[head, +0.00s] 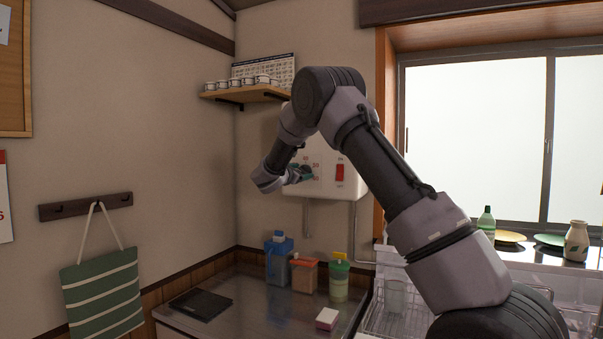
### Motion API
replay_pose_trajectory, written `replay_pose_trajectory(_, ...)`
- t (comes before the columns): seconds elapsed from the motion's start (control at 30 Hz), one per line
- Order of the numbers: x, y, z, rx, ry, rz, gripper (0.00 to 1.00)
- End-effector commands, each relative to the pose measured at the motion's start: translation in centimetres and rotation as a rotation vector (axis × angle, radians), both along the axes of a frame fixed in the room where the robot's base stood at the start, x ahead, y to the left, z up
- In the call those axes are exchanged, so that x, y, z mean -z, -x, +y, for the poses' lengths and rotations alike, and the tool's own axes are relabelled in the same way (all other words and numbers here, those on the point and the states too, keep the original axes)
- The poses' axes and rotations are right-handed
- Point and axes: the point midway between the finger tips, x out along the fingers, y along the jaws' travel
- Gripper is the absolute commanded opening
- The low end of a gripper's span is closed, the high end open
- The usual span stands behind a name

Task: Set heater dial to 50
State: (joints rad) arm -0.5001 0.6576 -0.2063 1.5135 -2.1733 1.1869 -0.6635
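The heater (350,193) is a white box on the back wall, with a red switch (340,173) on its front right. Its dial (307,172) is a small dark-teal shape among small red marks, left of the switch. The marks are too small to read for the dial's setting. My gripper (296,176) is at the heater's front, at the dial, partly hidden by my wrist. I cannot tell whether its fingers touch the dial or are open or shut.
A shelf (240,93) with white cups is left of the heater. A dish rack (372,318) stands at the lower right.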

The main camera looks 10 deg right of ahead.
Motion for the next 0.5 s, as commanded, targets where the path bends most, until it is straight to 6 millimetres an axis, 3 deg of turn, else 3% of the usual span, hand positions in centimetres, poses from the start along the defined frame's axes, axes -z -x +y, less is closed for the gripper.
replay_pose_trajectory(0.03,-0.01,0.01,0.00,0.000,0.000,0.000,0.50)
replay_pose_trajectory(0.13,-0.01,0.02,0.01,0.000,0.000,0.000,0.12)
replay_pose_trajectory(0.17,-0.01,0.03,0.01,0.000,0.000,0.000,0.07)
replay_pose_trajectory(0.5,0.03,0.07,0.01,0.000,-0.044,-0.032,0.07)
